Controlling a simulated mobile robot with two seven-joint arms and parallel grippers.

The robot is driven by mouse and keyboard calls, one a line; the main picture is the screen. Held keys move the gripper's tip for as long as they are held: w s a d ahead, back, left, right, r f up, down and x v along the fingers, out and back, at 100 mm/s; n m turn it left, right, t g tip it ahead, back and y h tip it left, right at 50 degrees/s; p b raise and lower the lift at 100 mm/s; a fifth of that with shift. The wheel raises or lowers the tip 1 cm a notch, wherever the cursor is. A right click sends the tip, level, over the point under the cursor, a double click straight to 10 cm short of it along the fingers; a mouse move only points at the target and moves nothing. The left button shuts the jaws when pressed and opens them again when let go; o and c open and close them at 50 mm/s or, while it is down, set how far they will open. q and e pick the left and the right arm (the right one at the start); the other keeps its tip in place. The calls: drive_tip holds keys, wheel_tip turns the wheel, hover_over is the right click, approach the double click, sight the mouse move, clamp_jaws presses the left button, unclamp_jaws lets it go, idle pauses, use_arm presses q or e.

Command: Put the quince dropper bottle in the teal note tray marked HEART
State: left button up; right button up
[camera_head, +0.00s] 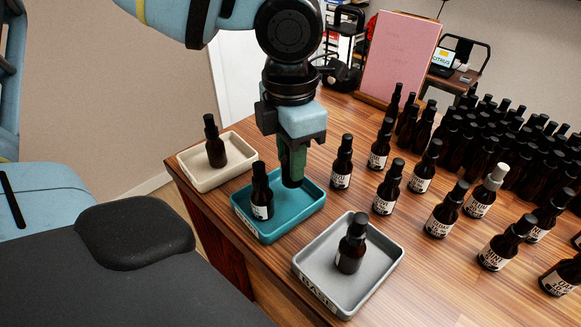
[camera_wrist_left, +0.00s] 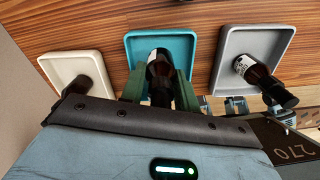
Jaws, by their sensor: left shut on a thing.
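The teal tray (camera_head: 301,213) stands between a cream tray and a grey tray; the word on its front label is too small to read. My left gripper (camera_head: 291,158) reaches down from above over its far right part. Its green fingers are shut on a dark dropper bottle (camera_head: 292,182), whose lower end shows below them; this bottle is also between the fingers in the left wrist view (camera_wrist_left: 158,68). I cannot read its label or tell whether it touches the tray floor. Another dark labelled bottle (camera_head: 262,194) stands upright in the tray, left of the held one. My right gripper is not in view.
The cream tray (camera_head: 197,182) and the grey tray (camera_head: 380,278), marked BASE, each hold one bottle. Several labelled bottles (camera_head: 387,190) stand right of the trays, before a dense group of dark bottles (camera_head: 480,135). A pink board (camera_head: 398,58) stands at the back.

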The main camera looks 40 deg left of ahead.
use_arm(q)
wheel_tip(320, 180, down, 3)
drive_tip(key=shift+f, duration=0.1)
idle(0.3)
drive_tip(key=o, duration=1)
wheel_tip(320, 180, up, 12)
drive_tip(key=shift+r+p, duration=0.1)
drive_tip(key=shift+p, duration=0.55)
